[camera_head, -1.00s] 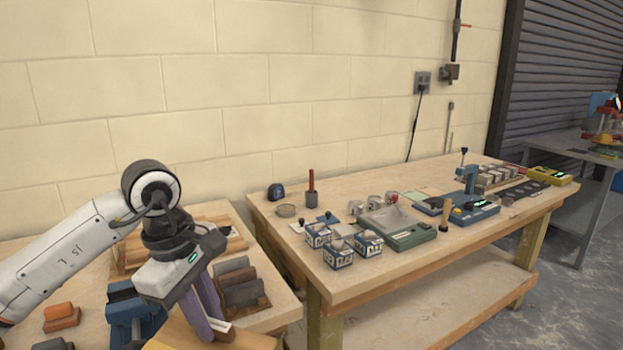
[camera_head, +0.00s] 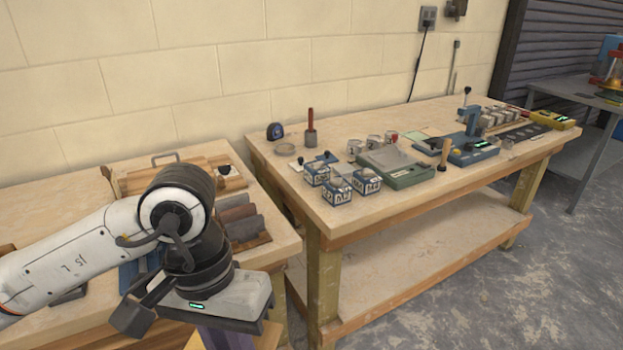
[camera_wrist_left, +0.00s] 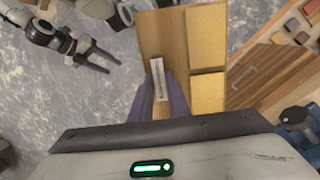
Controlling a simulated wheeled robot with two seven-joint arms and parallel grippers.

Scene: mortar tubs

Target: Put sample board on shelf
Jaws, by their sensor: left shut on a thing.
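The sample board (camera_wrist_left: 160,30) is a brown wooden panel with yellow-tan pads and a small pale label, seen in the left wrist view. My left gripper (camera_wrist_left: 160,97) is shut on it, with one purple finger on each side of the label end. In the head view my left gripper (camera_head: 222,338) hangs at the bottom edge, its fingertips cut off, and only a corner of the board shows. My right gripper (camera_wrist_left: 113,64) shows in the left wrist view, apart from the board, with its purple fingers spread and empty. A bare lower shelf (camera_head: 410,265) lies under the right-hand bench.
The right-hand bench top (camera_head: 310,205) carries cube moulds, a green scale (camera_head: 395,167) and several tools. Its legs (camera_head: 323,285) frame the shelf. The left-hand bench (camera_head: 60,210) holds grey blocks (camera_head: 240,222) and a wooden tray. Concrete floor (camera_head: 480,260) is clear in front.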

